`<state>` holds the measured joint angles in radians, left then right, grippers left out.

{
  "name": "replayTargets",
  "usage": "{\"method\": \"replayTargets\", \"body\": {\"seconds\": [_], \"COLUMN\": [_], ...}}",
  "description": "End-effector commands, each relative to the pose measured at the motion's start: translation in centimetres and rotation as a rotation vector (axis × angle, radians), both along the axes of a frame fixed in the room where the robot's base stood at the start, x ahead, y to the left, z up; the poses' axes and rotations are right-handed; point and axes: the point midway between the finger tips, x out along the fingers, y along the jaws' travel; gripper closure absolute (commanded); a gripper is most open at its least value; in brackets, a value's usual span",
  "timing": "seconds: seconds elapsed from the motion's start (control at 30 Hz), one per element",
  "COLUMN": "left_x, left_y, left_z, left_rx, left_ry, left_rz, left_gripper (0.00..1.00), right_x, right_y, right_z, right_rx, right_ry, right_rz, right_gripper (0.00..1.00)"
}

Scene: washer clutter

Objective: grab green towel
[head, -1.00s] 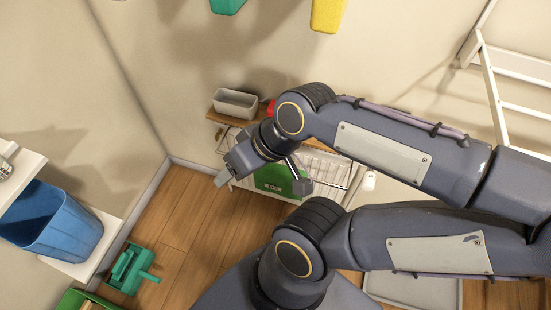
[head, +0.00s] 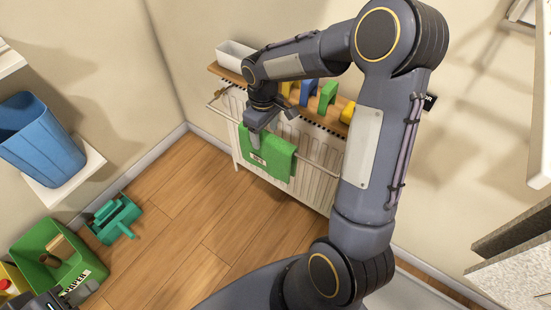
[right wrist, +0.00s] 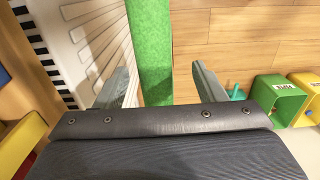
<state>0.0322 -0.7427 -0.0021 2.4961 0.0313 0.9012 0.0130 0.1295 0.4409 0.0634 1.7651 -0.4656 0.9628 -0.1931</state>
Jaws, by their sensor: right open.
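The green towel (head: 275,160) hangs over a rail on the front of the white radiator (head: 318,190). My right gripper (head: 272,125) is at the towel's top edge, with its fingers spread. In the right wrist view the towel (right wrist: 151,45) runs as a green strip between the open fingers of my right gripper (right wrist: 160,88). There is a gap to the finger on the right; contact with the left one is unclear. My left gripper (head: 52,300) is partly visible at the bottom left, cut off by the frame edge, in front of the green bin.
A wooden shelf (head: 320,117) above the radiator holds a white planter (head: 235,54) and several coloured items. A green bin (head: 45,262), a teal dustpan (head: 115,218) and a blue bin (head: 40,140) are at left. Wooden floor between is clear.

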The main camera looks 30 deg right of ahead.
Motion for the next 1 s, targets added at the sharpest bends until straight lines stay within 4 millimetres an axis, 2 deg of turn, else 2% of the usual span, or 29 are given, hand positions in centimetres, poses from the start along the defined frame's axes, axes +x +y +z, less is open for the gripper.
{"method": "replayTargets", "body": {"seconds": [0.23, 0.47, 0.73, 1.0], "left_x": [0.0, 0.0, 0.0, 0.0], "left_y": [0.0, 0.0, 0.0, 0.0], "left_z": [-0.8, -1.9, -1.8, -1.8], "left_rx": [0.000, 0.000, 0.000, 0.000], "left_ry": [0.000, 0.000, 0.000, 0.000], "left_rz": [0.000, 0.000, 0.000, 0.000], "left_gripper": [0.64, 0.64, 0.64, 0.64], "right_x": [-0.1, 0.1, 0.1, 0.1], "right_y": [-0.3, -0.7, -0.7, -0.7], "right_z": [-2.5, -5.9, -6.2, -6.2], "right_rx": [0.001, 0.001, 0.001, 0.001], "right_ry": [0.004, 0.003, 0.000, 0.000], "right_rz": [-0.002, -0.001, -0.002, -0.002], "right_gripper": [0.36, 0.36, 0.36, 0.72]}}
